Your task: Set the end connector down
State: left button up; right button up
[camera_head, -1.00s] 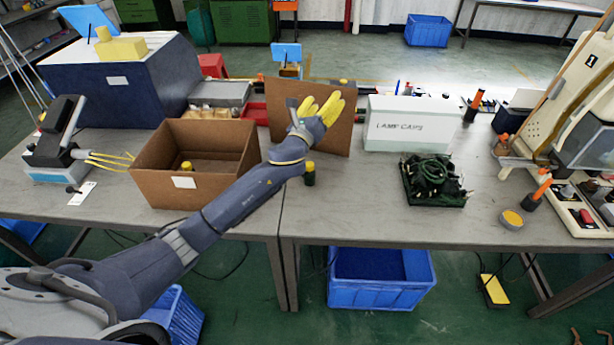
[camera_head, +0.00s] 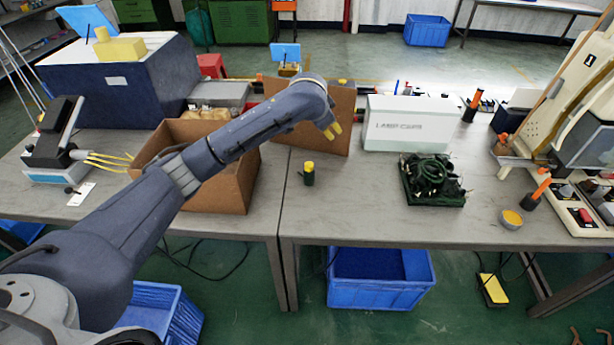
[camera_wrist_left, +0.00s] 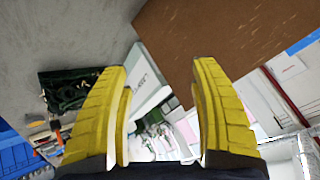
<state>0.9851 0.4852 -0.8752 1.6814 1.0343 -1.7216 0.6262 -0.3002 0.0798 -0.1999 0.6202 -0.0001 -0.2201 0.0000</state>
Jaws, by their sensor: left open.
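A small dark green cylinder with a yellow top (camera_head: 309,173), which may be the end connector, stands upright on the table (camera_head: 360,215) near the seam. My left gripper (camera_head: 333,131) is above and to the right of it, in front of the brown board, apart from the cylinder and pointing down to the right. In the left wrist view its two yellow fingers (camera_wrist_left: 160,105) are spread with nothing between them. A tray of dark green cables (camera_head: 432,180) lies to the right. My right gripper is not in view.
An open cardboard box (camera_head: 236,185) stands left, partly hidden by my left arm. A brown board (camera_head: 340,110) stands behind the gripper, and a white LAMP CAPS box (camera_head: 412,122) right of it. The table front between cylinder and cable tray is clear.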

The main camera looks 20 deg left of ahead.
aim_at(309, 172)
pick_arm(q)
jog(key=s+a+f+n+g+y, duration=0.1)
jog(key=s+a+f+n+g, duration=0.2)
jog(key=s+f+n+g, duration=0.55)
jog(key=w+f+n+t, duration=0.1)
jog(key=w+f, duration=0.1)
jog(key=f, duration=0.2)
jog(key=w+a+f+t, duration=0.1)
jog(key=w+f, duration=0.2)
jog(key=f, duration=0.2)
jog(key=w+f+n+t, duration=0.1)
jog(key=w+f+t, duration=0.1)
jog(key=f, duration=0.2)
jog(key=shift+w+a+f+n+y, duration=0.25)
jog(key=shift+a+f+n+y, duration=0.05)
jog(key=shift+n, duration=0.05)
jog(key=shift+c, duration=0.2)
grip_shut()
dwell(0.5)
